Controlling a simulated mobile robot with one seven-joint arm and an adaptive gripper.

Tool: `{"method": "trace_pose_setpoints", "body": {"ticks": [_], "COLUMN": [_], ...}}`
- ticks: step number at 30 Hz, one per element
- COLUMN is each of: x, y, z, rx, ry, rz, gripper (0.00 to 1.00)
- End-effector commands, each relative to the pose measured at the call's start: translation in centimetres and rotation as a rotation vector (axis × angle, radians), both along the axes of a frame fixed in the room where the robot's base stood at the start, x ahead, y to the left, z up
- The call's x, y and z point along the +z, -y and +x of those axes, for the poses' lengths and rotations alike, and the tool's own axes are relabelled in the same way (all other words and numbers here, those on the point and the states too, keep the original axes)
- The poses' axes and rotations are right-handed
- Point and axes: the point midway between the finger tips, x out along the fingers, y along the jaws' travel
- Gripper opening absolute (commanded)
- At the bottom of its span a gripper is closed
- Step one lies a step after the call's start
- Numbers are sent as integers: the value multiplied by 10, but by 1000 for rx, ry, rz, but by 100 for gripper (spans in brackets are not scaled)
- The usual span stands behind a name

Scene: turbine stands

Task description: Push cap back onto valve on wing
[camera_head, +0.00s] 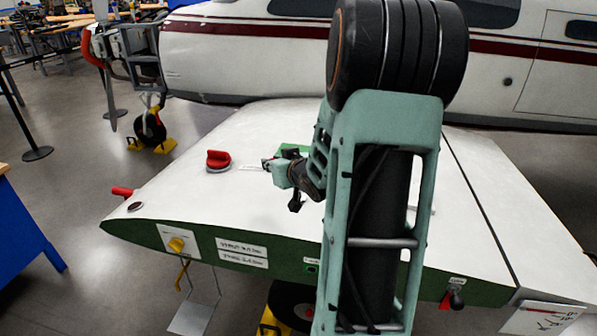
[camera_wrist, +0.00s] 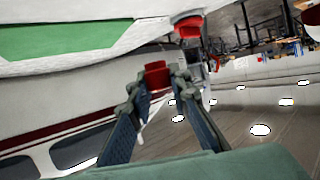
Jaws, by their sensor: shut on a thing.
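My gripper (camera_head: 268,165) hangs low over the white wing (camera_head: 185,215), beside a green patch. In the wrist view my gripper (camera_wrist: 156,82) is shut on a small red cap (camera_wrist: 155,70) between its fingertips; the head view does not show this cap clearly. A red knob-shaped fitting on a round base (camera_head: 218,159) stands on the wing, left of my fingertips and apart from them. A red fitting (camera_wrist: 187,26) on the wing also shows beyond the fingers in the wrist view. I cannot tell for certain which fitting is the valve.
Another red part (camera_head: 122,191) and a dark round port (camera_head: 135,206) are at the wing's left end. The white fuselage (camera_head: 240,55) runs behind the wing. A yellow knob (camera_head: 177,244) is on the front edge. A blue bench (camera_head: 25,220) stands far left.

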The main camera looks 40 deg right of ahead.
Motion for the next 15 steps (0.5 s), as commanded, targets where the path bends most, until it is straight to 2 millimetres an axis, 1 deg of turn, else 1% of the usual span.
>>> {"method": "trace_pose_setpoints", "body": {"ticks": [1, 3, 6, 9, 15], "x": [-8, -15, -22, -27, -36], "y": [19, 37, 52, 59, 60], "z": [-11, -23, -36, -42, -43], "rx": [-13, -19, -22, -23, -22], "ry": [-2, -2, 0, 1, 1], "rz": [0, 1, 1, -1, -1], "gripper": [0, 0, 0, 0, 0]}}
